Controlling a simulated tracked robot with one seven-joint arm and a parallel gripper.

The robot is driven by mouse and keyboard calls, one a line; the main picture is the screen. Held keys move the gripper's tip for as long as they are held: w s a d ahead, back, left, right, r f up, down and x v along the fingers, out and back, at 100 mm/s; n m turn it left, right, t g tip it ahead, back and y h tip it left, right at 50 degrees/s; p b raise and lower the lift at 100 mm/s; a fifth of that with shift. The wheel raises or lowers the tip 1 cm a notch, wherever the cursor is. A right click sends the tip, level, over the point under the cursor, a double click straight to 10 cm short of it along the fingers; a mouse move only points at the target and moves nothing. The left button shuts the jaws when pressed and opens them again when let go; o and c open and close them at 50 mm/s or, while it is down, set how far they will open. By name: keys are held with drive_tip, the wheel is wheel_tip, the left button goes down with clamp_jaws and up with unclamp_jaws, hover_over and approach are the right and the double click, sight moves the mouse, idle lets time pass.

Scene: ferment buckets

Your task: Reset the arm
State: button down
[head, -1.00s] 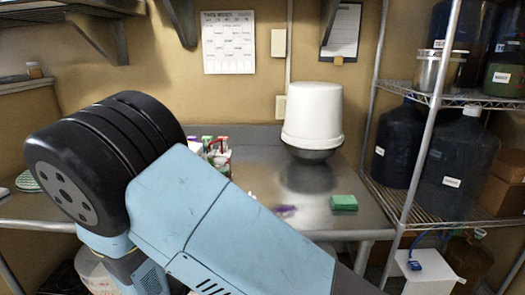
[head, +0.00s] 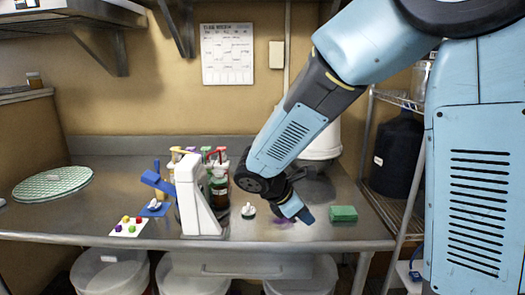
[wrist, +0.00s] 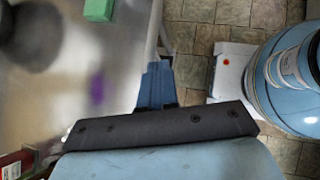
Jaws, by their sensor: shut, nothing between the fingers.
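My gripper (head: 304,214) is at the end of my light blue arm, in front of the metal counter (head: 330,236) or over its front edge. Its blue fingers are shut with nothing between them. The wrist view shows the fingers (wrist: 157,85) pointing across the counter's edge, with the tiled floor to the right. A green block (head: 343,213) lies on the counter just right of my gripper. A purple patch (head: 282,219) on the counter is partly hidden behind the gripper.
A white stand (head: 197,205) and several bottles (head: 219,188) are left of my arm. A white bucket (head: 324,140) behind it is partly hidden. A wire rack (head: 375,200) stands at right. Lidded buckets (head: 185,272) are under the counter. A green round mat (head: 52,182) lies far left.

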drive_tip(key=s+d+r+m+t+y, duration=0.1)
drive_tip(key=s+d+r+m+y, duration=0.2)
drive_tip(key=s+d+r+m, duration=0.3)
drive_tip(key=s+d+r+m+t+y, duration=0.1)
drive_tip(key=s+d+r+m+y, duration=0.3)
drive_tip(key=m, duration=1.1)
drive_tip(key=s+d+r, duration=0.2)
drive_tip(key=s+r, duration=0.2)
drive_tip(key=s, duration=0.2)
drive_tip(key=shift+d+t+y, duration=0.2)
drive_tip(key=shift+t+y, duration=0.1)
